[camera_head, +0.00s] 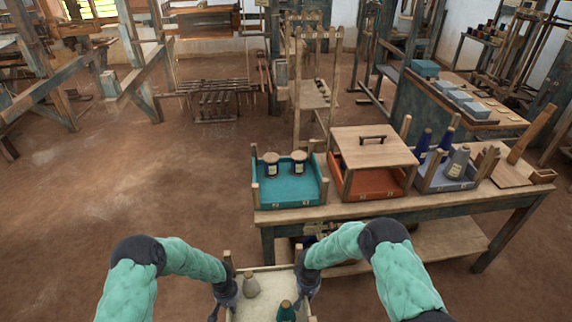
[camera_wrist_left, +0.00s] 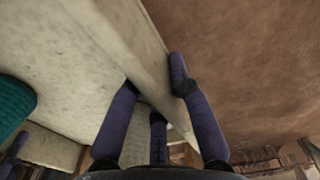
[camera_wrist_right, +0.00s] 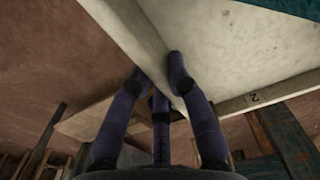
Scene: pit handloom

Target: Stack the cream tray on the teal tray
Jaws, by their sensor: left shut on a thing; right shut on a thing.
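The cream tray (camera_head: 264,283) is held between my two grippers in front of me, short of the table. It carries a grey cone and a dark teal cone (camera_head: 286,311). My left gripper (camera_head: 226,296) is shut on its left wall, which also shows in the left wrist view (camera_wrist_left: 150,60). My right gripper (camera_head: 306,284) is shut on its right wall, seen in the right wrist view (camera_wrist_right: 150,50). The teal tray (camera_head: 290,190) sits at the left end of the table, with corner posts and two dark blue spools with pale tops inside.
The wooden table (camera_head: 400,208) also bears an orange tray (camera_head: 374,182) with a handled wooden board over it, and a grey-blue tray (camera_head: 436,180) with several cones. A tall wooden frame stands behind the teal tray. The floor to the left is clear.

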